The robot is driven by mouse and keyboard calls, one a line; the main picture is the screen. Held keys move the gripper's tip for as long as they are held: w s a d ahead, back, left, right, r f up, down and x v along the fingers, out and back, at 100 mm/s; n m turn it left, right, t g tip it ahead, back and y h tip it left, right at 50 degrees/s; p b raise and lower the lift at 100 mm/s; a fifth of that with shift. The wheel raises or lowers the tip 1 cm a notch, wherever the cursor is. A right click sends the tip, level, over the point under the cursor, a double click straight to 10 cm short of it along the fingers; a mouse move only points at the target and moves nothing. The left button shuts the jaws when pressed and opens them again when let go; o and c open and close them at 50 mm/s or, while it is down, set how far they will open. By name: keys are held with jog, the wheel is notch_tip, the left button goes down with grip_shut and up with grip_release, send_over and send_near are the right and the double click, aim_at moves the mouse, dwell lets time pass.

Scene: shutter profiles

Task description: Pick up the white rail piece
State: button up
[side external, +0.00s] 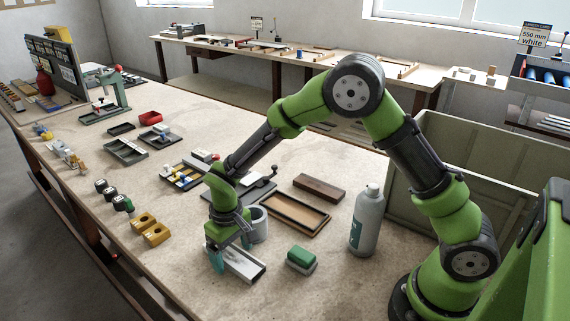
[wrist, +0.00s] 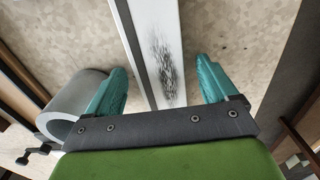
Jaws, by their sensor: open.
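The white rail piece (side external: 246,266) lies on the bench near its front edge in the side view, partly hidden by my gripper. In the wrist view the rail piece (wrist: 158,50) runs from the top edge down between my fingers, with dark speckled marks on its surface. My gripper (wrist: 163,78) is open, with one teal finger on each side of the rail and a gap to it on both sides. In the side view my gripper (side external: 229,256) points down over the rail. I cannot tell how far the fingertips are above the bench.
A green-topped block (side external: 301,258), a spray can (side external: 367,222) and a wooden tray (side external: 296,213) are nearby. Yellow blocks (side external: 150,229) lie left.

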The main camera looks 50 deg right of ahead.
jog(key=c, duration=1.2)
jog(key=shift+o, duration=0.2)
notch_tip(320, 180, up, 9)
jog(key=s+d+r, duration=0.5)
jog(key=d+r, duration=0.4)
jog(key=d, duration=0.3)
send_over(233, 254)
notch_tip(233, 254, down, 8)
